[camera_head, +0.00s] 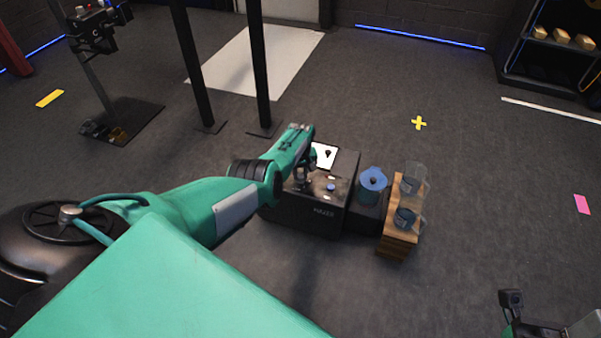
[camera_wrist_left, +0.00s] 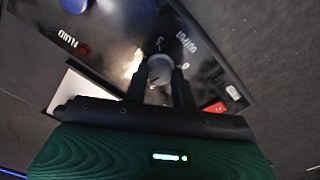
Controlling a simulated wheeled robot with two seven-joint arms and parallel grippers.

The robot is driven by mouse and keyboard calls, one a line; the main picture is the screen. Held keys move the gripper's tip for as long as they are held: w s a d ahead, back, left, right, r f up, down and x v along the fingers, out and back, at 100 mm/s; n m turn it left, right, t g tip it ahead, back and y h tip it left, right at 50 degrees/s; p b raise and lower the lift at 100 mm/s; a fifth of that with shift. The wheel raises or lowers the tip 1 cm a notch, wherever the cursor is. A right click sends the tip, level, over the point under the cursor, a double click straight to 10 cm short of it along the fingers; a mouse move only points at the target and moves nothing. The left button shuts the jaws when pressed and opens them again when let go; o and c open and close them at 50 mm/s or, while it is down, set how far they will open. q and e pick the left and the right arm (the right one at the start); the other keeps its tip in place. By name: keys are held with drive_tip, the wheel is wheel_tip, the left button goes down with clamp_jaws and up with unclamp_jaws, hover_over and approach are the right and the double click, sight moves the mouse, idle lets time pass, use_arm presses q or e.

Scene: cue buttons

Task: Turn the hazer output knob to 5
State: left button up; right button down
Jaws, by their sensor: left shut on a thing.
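The hazer (camera_head: 318,212) is a dark box on the floor in the head view, with controls on its top. In the left wrist view its panel (camera_wrist_left: 115,60) carries the word OUTPUT, upside down, beside a grey round knob (camera_wrist_left: 160,70). Scale marks 5 and 0 show near the knob; its pointer is too blurred to read. My left gripper (camera_wrist_left: 160,80) has a finger on each side of the knob and is shut on it. In the head view my left arm reaches to the box and partly hides its top.
The panel also has a red part (camera_wrist_left: 83,48) near the word FLUID and a blue button (camera_wrist_left: 74,5). Right of the hazer stand a blue-topped container (camera_head: 372,180) and a wooden crate (camera_head: 394,247) with clear jugs. Dark posts (camera_head: 262,70) rise behind.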

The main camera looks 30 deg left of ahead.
use_arm(q)
drive_tip(key=m, duration=0.2)
drive_tip(key=shift+d+m, duration=0.1)
drive_tip(key=shift+m, duration=0.3)
drive_tip(key=m, duration=0.4)
drive_tip(key=shift+s, duration=0.1)
drive_tip(key=m, duration=0.7)
drive_tip(key=shift+f+m, duration=0.1)
drive_tip(key=shift+m, duration=0.3)
drive_tip(key=m, duration=0.5)
drive_tip(key=shift+m, duration=2.5)
